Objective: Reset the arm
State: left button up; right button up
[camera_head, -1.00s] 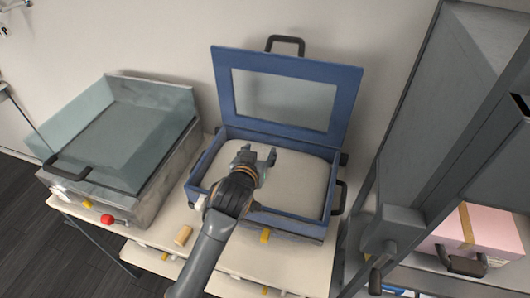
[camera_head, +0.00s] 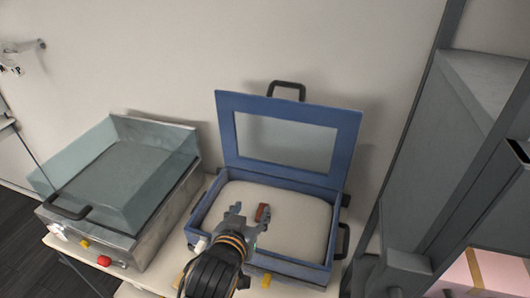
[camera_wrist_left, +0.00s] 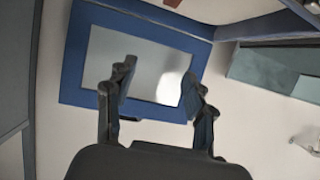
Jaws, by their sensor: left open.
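My left gripper (camera_head: 238,210) is open in the head view, over the front part of a blue open case (camera_head: 310,272). A small reddish-brown object (camera_head: 262,212) lies on the pale padded bed (camera_head: 300,225) inside the case, just right of the gripper's fingers. In the left wrist view, the two fingers (camera_wrist_left: 155,88) stand wide apart with nothing held between them. Behind them is the case's raised blue-framed lid (camera_wrist_left: 75,70) with its clear panel. My right gripper is not in view.
A grey machine with a clear cover (camera_head: 115,160) and a red knob (camera_head: 104,261) stands to the left. A grey metal frame (camera_head: 420,170) rises on the right, with a pink box (camera_head: 490,272) on its shelf.

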pick_arm(q)
jog(key=s+a+f+g+y, duration=0.1)
jog(key=s+a+f+g, duration=0.2)
jog(key=s+a+f, duration=0.4)
jog(key=s+a+f+g+y, duration=0.1)
jog(key=s+a+f+g, duration=0.3)
jog(key=s, duration=0.6)
jog(key=s+a+f+g+y, duration=0.1)
jog(key=s+a+f+g, duration=0.2)
jog(key=s+a+f, duration=0.35)
notch_tip(320, 180, down, 27)
jog(key=s+b, duration=0.1)
jog(key=b, duration=0.3)
jog(key=s+a+f+g+b, duration=0.1)
jog(key=s+f+b, duration=0.1)
jog(key=s+f, duration=0.7)
jog(key=s+a+f+g+b, duration=0.1)
jog(key=s+a+f+b, duration=0.1)
jog(key=s+f, duration=0.7)
notch_tip(320, 180, down, 5)
jog(key=shift+a+r+b, duration=0.15)
jog(key=shift+r+b, duration=0.05)
jog(key=shift+b, duration=0.1)
